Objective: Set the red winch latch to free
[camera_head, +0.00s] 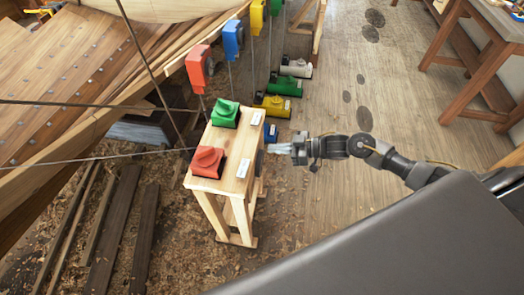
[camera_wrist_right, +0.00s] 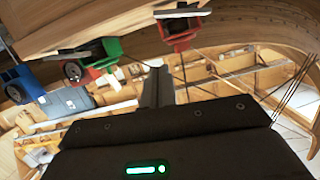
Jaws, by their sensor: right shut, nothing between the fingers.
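The red winch (camera_head: 207,162) sits on the near end of a wooden stand (camera_head: 236,172), with a raised red piece on top. I cannot tell which setting its latch is in. A small white plate (camera_head: 243,168) lies beside it on the stand. My right gripper (camera_head: 272,148) is just right of the stand, pointing left toward it, apart from the red winch. Its fingers are shut and empty; they also show in the right wrist view (camera_wrist_right: 157,88). A red block-like part (camera_wrist_right: 180,30) is above them there. My left gripper is out of view.
A green winch (camera_head: 225,113) sits behind the red one on the stand. Taut ropes cross at the left.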

